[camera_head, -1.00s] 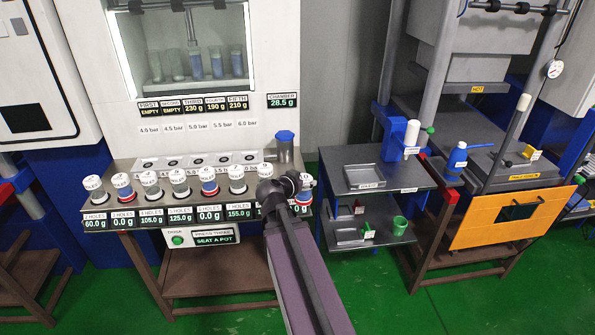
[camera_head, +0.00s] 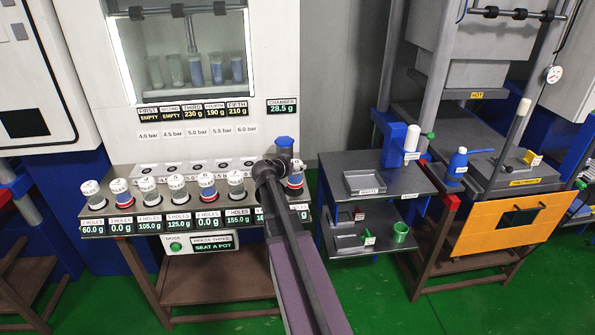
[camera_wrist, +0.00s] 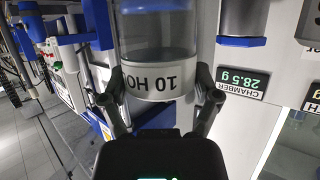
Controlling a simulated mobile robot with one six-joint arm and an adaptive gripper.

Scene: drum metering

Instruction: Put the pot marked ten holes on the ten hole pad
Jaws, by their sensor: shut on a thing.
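My gripper (camera_wrist: 165,100) is shut on a clear, grey-tinted pot (camera_wrist: 160,40). Its white band reads "10 HO", upside down in the wrist view, with the rest of the word cut off by a finger. In the head view my gripper (camera_head: 268,170) is over the right part of the dosing shelf, and my arm hides the held pot. A row of pots with white lids stands along the shelf (camera_head: 150,212). I cannot read a ten hole pad; the displays at the right end are partly hidden by my arm.
A pot with red and blue bands (camera_head: 295,182) stands close to the right of my gripper. The chamber display (camera_head: 282,106) reads 28.5 g. A grey side table (camera_head: 405,178) stands to the right.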

